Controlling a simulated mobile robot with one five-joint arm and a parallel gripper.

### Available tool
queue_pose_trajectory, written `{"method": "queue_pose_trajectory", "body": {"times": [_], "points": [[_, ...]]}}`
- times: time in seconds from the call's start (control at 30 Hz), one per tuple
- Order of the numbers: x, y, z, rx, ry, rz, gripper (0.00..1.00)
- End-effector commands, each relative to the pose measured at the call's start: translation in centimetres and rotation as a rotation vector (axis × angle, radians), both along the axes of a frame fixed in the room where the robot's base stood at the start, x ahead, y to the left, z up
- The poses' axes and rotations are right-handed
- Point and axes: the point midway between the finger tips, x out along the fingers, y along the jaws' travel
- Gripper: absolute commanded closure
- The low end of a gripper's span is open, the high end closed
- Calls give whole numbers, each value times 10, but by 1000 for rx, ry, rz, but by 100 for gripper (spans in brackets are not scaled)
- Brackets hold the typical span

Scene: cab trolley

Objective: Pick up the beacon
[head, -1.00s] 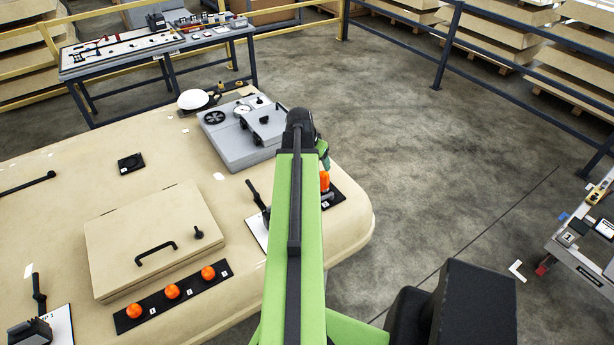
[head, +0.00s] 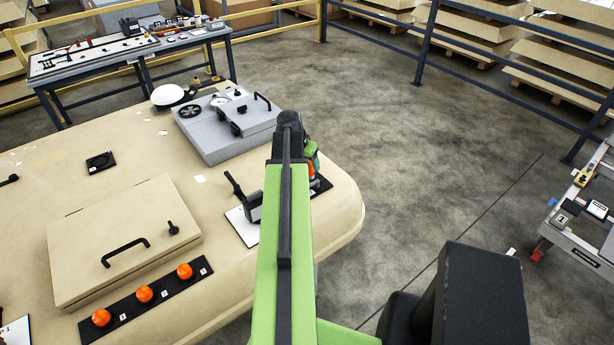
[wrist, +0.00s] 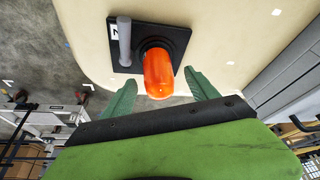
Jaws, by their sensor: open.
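The orange beacon (wrist: 158,74) stands on a black base plate (wrist: 176,38) with a grey post (wrist: 124,40) and a white label beside it. In the wrist view my gripper (wrist: 162,78) is open, with one green finger on each side of the beacon's near end. I cannot tell whether the fingers touch it. In the head view the orange beacon (head: 311,172) shows only in part beside my arm, near the right edge of the beige surface. The green fingers and my arm hide most of it there.
Three orange domes (head: 144,293) sit on a black strip at the front of the beige surface (head: 140,150). A black lever (head: 238,195) stands just left of my arm. A grey box (head: 225,122) lies behind. Floor to the right is open, up to a trolley (head: 580,235).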

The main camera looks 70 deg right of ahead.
Motion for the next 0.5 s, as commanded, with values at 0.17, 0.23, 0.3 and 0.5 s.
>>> {"method": "queue_pose_trajectory", "body": {"times": [0.17, 0.23, 0.3, 0.5], "points": [[-4, -14, -28, 0, 0, -1, 32], [-5, -19, -40, 0, 0, 0, 32], [-6, -22, -47, 0, -1, 0, 32], [-6, -22, -44, 0, -1, 1, 32]]}}
